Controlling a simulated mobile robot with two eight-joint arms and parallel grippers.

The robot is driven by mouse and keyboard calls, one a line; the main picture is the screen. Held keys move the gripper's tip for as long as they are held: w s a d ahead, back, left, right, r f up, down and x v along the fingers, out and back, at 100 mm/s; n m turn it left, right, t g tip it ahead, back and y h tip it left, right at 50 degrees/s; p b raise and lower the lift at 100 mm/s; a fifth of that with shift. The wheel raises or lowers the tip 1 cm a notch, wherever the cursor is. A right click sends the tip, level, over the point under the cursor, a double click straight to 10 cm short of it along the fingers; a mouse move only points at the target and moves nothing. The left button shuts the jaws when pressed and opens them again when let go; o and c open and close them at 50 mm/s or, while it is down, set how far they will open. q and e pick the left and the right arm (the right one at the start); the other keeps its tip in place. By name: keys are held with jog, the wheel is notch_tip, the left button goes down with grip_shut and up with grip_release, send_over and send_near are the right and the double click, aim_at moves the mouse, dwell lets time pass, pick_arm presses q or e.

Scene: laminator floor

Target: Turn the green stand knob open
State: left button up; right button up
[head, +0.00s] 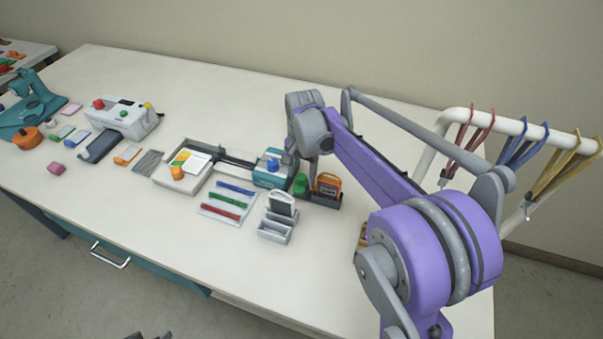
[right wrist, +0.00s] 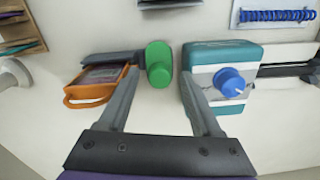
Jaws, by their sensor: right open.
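The green stand knob (head: 300,185) stands on the white table beside a dark stand with an orange-framed holder (head: 328,184). In the right wrist view the knob (right wrist: 159,60) is a rounded, elongated green piece. My right gripper (right wrist: 160,85) is open, with one finger on each side of the knob's near end; contact cannot be told. In the head view my right gripper (head: 296,162) is over this spot, partly hidden by its own arm. My left gripper does not show clearly.
A teal block (head: 270,174) with a blue knob (right wrist: 229,82) stands close beside the right finger. The orange holder (right wrist: 95,90) is close to the left finger. A grey two-part holder (head: 277,222) stands nearer the front. The front right table is mostly clear.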

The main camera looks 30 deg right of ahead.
aim_at(302, 178)
notch_tip(302, 178, up, 11)
jog(key=shift+f+p, duration=0.2)
jog(key=shift+p, duration=0.1)
jog(key=shift+s, duration=0.2)
